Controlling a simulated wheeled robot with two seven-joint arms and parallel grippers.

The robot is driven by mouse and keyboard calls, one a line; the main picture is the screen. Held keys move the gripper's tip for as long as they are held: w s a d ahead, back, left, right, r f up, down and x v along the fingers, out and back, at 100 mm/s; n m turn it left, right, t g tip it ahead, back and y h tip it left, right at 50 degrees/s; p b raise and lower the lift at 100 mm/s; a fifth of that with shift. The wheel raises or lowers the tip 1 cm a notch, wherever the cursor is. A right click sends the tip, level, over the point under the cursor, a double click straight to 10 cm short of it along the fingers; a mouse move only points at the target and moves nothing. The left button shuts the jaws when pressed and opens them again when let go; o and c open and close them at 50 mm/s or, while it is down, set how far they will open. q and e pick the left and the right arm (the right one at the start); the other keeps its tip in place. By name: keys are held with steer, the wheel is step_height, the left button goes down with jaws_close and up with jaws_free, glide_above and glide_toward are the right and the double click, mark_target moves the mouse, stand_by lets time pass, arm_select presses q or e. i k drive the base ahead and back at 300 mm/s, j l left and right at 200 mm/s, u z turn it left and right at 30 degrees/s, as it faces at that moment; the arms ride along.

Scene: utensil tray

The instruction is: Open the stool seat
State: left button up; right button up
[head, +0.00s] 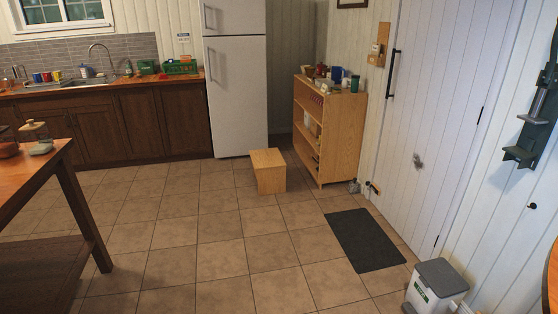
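The stool (267,171) is a small, light wooden box standing on the tiled floor. It is in the middle of the head view, in front of the fridge and left of the bookshelf. Its seat (267,158) is a flat wooden top that lies level and looks closed. The inside of the stool is hidden. Neither of my grippers is in view.
A wooden bookshelf (327,136) holding several items stands right of the stool, and a white fridge (236,95) stands behind it. A wooden table (58,170) is at left. A dark mat (364,240) and a bin (435,286) are at right. The tiled floor before the stool is clear.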

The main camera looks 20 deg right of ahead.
mark_target(269, 158)
steer(key=i+z, duration=0.35)
steer(key=i, duration=0.25)
steer(key=i+j+z, duration=0.35)
steer(key=i, duration=0.25)
steer(key=i+j, duration=0.2)
steer(key=i, duration=0.3)
steer(key=i+j, duration=0.2)
steer(key=i, duration=0.3)
steer(key=i+j+z, duration=0.1)
steer(key=i+j, duration=0.15)
steer(key=i, duration=0.25)
steer(key=i+j, duration=0.25)
steer(key=i, duration=0.25)
steer(key=i+j+z, duration=0.15)
steer(key=i+j, duration=0.4)
